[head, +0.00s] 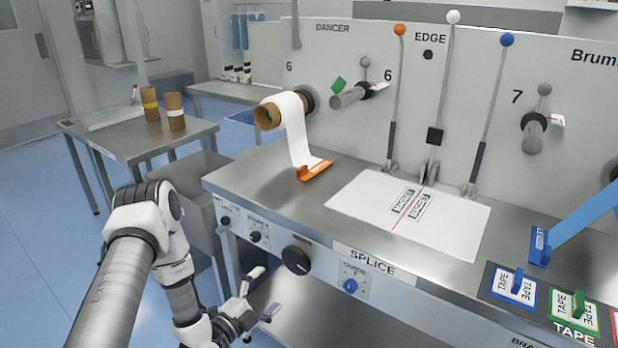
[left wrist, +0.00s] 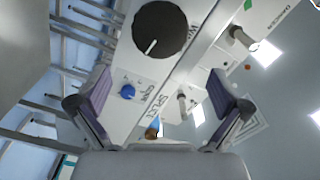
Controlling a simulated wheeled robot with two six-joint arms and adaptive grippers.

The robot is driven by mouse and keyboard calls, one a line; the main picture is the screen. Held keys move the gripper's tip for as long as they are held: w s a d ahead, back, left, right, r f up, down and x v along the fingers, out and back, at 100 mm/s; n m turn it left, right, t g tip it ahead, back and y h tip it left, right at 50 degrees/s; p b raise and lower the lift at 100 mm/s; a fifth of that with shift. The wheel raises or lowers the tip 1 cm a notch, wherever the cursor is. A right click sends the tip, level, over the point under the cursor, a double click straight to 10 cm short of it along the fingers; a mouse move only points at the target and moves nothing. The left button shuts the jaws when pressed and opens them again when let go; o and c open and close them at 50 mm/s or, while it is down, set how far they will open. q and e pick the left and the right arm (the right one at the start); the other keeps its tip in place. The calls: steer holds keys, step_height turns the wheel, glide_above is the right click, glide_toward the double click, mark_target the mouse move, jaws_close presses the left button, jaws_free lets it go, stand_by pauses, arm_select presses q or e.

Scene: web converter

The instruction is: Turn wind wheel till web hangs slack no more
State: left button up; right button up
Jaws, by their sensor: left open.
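The wind wheel is a large black knob (head: 296,260) with a pale pointer line on the front panel. In the left wrist view the knob (left wrist: 160,28) is at the top, beyond my fingertips, with a partly cut-off label beside it. My left gripper (head: 262,292) is open and empty, low in front of the panel and apart from the knob; its two fingers also show in the left wrist view (left wrist: 160,90). The white web (head: 298,138) hangs from a roll on a brown core (head: 268,116) down to an orange clamp (head: 314,171) on the bench. My right gripper is not in view.
A blue knob (head: 350,286) sits right of the wheel, and small knobs (head: 255,236) sit left of it. Above are the steel benchtop, a white splice plate (head: 450,228) and upright levers (head: 395,100). A side table (head: 105,140) with brown cores stands at left.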

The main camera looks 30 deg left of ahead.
mark_target(294, 263)
arm_select(q)
step_height(294, 263, down, 6)
steer(key=d+n+g+b, duration=0.1)
steer(key=n+g+b, duration=0.4)
steer(key=n, duration=1.4)
steer(key=w+r+n+t+b, duration=0.1)
steer(key=w+r+b, duration=0.1)
steer(key=w+b, duration=0.1)
steer(key=w+r+n+t+b, duration=0.1)
steer(key=w+r+t+b, duration=0.1)
steer(key=w+b, duration=0.1)
steer(key=w+r+n+t+b, duration=0.1)
steer(key=w+t+b, duration=0.1)
steer(key=w, duration=0.3)
steer(key=shift+w+a+r+n+b, duration=0.3)
steer(key=shift+w+r+b, duration=0.1)
steer(key=shift+b, duration=0.25)
steer(key=shift+w, duration=0.15)
steer(key=c, duration=0.8)
